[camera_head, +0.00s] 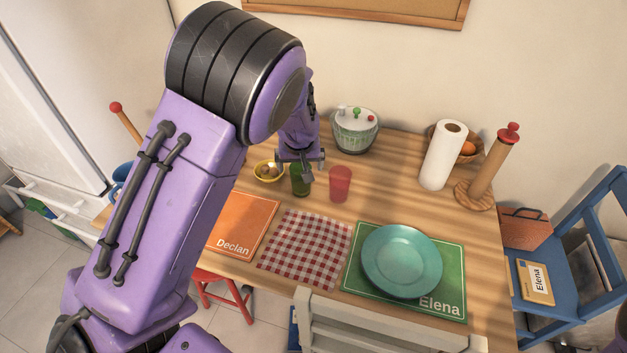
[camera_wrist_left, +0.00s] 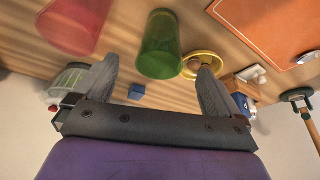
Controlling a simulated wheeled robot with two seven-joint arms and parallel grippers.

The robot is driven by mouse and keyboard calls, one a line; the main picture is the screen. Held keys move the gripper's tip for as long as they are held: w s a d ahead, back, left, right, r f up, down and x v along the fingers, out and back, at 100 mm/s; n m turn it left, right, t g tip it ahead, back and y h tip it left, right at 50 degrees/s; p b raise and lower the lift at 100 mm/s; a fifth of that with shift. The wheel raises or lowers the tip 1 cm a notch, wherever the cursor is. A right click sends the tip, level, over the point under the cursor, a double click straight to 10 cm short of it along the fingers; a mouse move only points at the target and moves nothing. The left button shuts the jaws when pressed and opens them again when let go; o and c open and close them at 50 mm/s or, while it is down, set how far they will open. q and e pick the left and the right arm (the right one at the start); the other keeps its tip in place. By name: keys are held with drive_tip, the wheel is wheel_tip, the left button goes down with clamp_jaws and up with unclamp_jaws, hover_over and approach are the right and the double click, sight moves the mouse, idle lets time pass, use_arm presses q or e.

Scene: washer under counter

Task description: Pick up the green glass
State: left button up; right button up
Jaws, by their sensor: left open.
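The green glass (camera_head: 300,182) stands upright on the wooden table, left of a red glass (camera_head: 340,184). My left gripper (camera_head: 306,168) is just above and behind it in the head view and partly covers its top. In the left wrist view the green glass (camera_wrist_left: 160,45) lies ahead of the two spread fingers of my left gripper (camera_wrist_left: 158,85), roughly centred between them. The fingers are open and hold nothing. The red glass (camera_wrist_left: 72,24) is beyond the finger on the left of that view. My right gripper is not in view.
A yellow bowl (camera_head: 268,172) is close left of the green glass. An orange placemat (camera_head: 243,222), checked cloth (camera_head: 305,245) and teal plate (camera_head: 402,260) lie in front.

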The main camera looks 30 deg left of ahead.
use_arm(q)
drive_tip(key=x, duration=0.4)
drive_tip(key=shift+s+a+p, duration=0.15)
drive_tip(key=shift+s+p, duration=0.1)
drive_tip(key=shift+p, duration=0.1)
drive_tip(key=x, duration=0.2)
drive_tip(key=p+x, duration=0.1)
drive_tip(key=x, duration=0.2)
drive_tip(key=shift+w+f, duration=0.15)
drive_tip(key=shift+w, duration=0.3)
drive_tip(key=shift+a+f, duration=0.1)
drive_tip(key=shift+s, duration=0.1)
drive_tip(key=shift+c, duration=0.6)
drive_tip(key=c, duration=1.1)
